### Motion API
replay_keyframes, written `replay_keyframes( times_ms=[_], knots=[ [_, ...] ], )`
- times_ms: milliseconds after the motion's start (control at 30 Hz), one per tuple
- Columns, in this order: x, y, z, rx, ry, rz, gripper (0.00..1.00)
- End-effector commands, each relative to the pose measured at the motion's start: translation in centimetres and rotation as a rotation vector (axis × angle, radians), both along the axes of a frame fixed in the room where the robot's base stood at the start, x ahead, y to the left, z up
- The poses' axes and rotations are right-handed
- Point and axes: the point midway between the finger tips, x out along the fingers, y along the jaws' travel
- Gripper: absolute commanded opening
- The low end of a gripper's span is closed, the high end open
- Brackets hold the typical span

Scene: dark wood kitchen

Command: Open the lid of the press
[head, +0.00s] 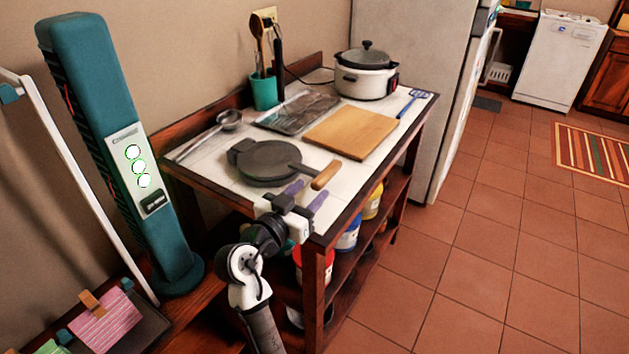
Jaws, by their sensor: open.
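The press (268,162) is a round dark grey iron lying flat on the white-tiled top of the wooden table. Its lid looks closed. A handle with a wooden grip (326,175) sticks out from it toward the front right. My gripper (308,190) is at the table's front edge, just in front of the press and near the wooden grip. Its two purple-grey fingers are apart, with nothing seen between them. I cannot tell whether a finger touches the press or the handle.
A tall teal heater (115,150) stands at left.

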Motion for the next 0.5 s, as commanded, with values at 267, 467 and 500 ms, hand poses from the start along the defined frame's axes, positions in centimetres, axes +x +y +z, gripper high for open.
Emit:
replay_keyframes(
  times_ms=[267, 467, 500],
  knots=[
    [2.3, -1.6, 0.0, 0.0, 0.0, 0.0, 0.45],
    [2.4, -1.7, 0.0, 0.0, 0.0, 0.001, 0.45],
    [2.4, -1.7, 0.0, 0.0, 0.0, 0.001, 0.45]
  ],
)
